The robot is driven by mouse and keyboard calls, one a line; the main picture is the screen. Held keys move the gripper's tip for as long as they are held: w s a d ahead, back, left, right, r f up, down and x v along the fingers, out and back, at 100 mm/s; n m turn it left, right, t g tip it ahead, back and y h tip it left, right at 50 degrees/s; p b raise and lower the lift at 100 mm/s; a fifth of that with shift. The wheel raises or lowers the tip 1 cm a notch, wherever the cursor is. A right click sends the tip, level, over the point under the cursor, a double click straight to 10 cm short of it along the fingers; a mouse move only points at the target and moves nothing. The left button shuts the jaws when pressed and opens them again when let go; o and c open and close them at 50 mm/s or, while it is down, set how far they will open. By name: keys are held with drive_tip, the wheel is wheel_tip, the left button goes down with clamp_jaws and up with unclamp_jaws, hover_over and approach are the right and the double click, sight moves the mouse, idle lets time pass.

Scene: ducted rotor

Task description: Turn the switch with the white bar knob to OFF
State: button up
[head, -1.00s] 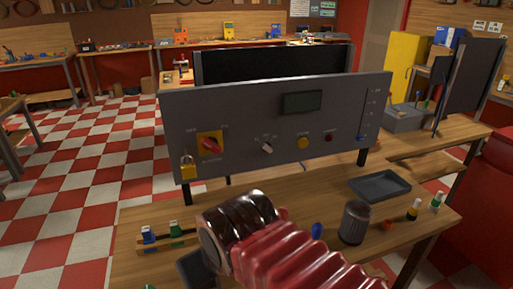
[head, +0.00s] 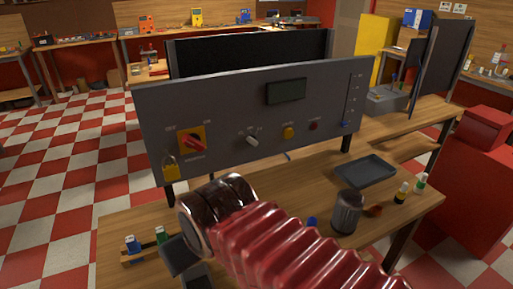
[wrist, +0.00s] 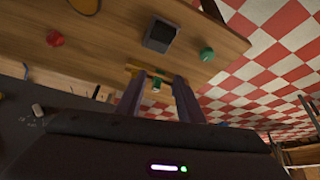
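The white bar knob (head: 252,141) is on the front of an upright grey panel (head: 220,115), left of a yellow button. Its bar slants from upper left to lower right; the small labels around it are too blurred to read. The knob also shows at the left edge of the wrist view (wrist: 38,110). My gripper (wrist: 159,76) is open and empty in the wrist view, its two fingers apart over the wooden bench. The knob is well to the left of the fingers there, with no contact. In the head view my arm hides the fingertips.
A red rotary switch (head: 193,143) on a yellow plate and a yellow padlock (head: 170,167) are left of the knob; the yellow button (head: 288,132) is right. A grey tray (head: 365,171), a dark canister (head: 347,212) and small bottles (head: 402,193) stand on the bench.

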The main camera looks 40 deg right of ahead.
drive_tip(key=w+d+t+h, duration=0.2)
drive_tip(key=w+d+h, duration=0.1)
drive_tip(key=w+d, duration=0.6)
drive_tip(key=n+t+h, duration=0.2)
drive_tip(key=n+t, duration=0.4)
drive_tip(key=t, duration=0.3)
approach(255, 144)
drive_tip(key=v, duration=0.5)
drive_tip(key=shift+s+f, duration=0.2)
drive_tip(key=shift+s, duration=0.2)
drive_tip(key=x, duration=1.4)
drive_tip(key=shift+a+r, duration=0.1)
drive_tip(key=shift+r, duration=0.15)
drive_tip(key=shift+c, duration=0.6)
